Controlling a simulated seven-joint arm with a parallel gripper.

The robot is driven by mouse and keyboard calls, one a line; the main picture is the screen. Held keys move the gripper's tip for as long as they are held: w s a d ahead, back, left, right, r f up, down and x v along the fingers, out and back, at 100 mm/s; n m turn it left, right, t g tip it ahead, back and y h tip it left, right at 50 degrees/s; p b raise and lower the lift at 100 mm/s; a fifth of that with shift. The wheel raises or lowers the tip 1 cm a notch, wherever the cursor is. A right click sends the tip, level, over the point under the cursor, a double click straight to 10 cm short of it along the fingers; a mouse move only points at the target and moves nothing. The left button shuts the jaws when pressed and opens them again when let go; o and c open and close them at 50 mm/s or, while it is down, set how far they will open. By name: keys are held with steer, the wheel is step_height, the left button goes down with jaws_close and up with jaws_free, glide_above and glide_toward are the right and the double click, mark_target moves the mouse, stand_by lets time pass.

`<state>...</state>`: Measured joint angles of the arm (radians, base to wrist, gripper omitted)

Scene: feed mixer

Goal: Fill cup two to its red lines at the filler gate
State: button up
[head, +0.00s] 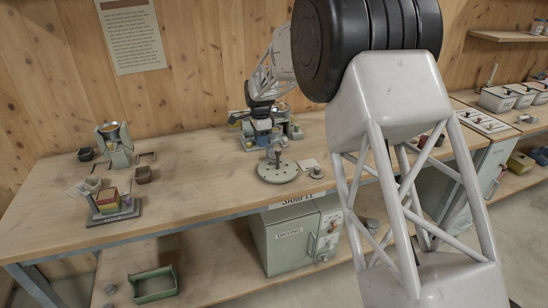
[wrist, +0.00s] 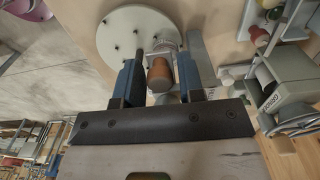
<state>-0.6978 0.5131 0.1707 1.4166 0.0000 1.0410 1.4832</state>
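My gripper (wrist: 158,72) points down over the bench in the wrist view. Its two blue-grey fingers stand on either side of a small cup-like piece with an orange-brown face (wrist: 159,74). The fingers are very close to it; I cannot tell if they touch. A pale part (wrist: 167,43) is just beyond it, beside a round white plate with small dark pegs (wrist: 125,32). In the head view this plate (head: 279,174) stands on the bench, with my gripper (head: 270,146) above its back edge. Cup numbers, red lines and the filler gate cannot be made out.
A grey-green machine (wrist: 288,86) is close on the right in the wrist view. The bench front (head: 200,215) is clear.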

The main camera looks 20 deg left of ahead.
steer(key=c, duration=0.4)
steer(key=shift+s+a, duration=0.4)
stand_by(0.4)
